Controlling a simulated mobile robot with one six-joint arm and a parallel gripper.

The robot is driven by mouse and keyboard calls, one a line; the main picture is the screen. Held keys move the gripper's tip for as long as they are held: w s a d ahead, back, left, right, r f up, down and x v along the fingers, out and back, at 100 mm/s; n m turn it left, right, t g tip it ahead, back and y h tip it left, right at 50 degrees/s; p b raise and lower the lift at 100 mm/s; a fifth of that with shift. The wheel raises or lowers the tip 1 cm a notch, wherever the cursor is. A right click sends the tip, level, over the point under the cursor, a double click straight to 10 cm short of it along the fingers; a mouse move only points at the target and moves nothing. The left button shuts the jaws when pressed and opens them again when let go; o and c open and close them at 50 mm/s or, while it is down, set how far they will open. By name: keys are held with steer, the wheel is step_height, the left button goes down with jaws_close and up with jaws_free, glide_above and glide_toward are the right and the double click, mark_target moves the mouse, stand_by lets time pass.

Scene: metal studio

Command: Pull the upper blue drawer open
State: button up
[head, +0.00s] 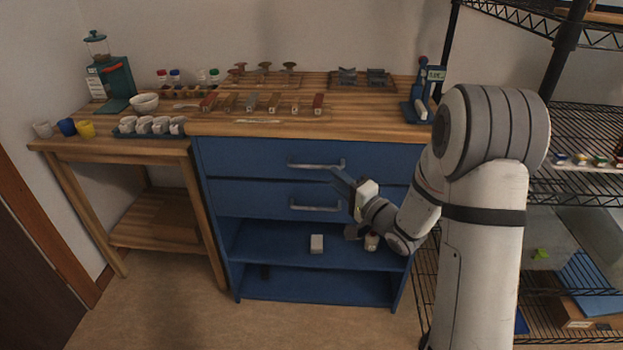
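The upper blue drawer (245,158) is in the blue cabinet under the wooden worktop and looks shut. Its metal bar handle (305,166) runs level across the front. My gripper (338,176) reaches in from the right, with its dark tip close to the right end of this handle. I cannot tell whether it touches the handle. The fingers are small and seen from the side, so how far apart they are does not show. My arm hides the right part of the drawer fronts.
The lower blue drawer (245,198) with its own handle (316,208) looks shut. Below it are open shelves with a small white box (317,243). A wooden side table (115,145) stands left, a black wire rack (585,120) right. Floor in front of the cabinet is clear.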

mark_target(319, 168)
steer(key=shift+y, duration=0.4)
steer(key=x, duration=0.4)
steer(key=b+x, duration=0.1)
steer(key=x, duration=0.2)
steer(key=shift+w+a+f, duration=0.15)
steer(key=shift+w+a, duration=0.05)
steer(key=shift+a, duration=0.2)
steer(key=shift+c, duration=0.2)
jaws_close()
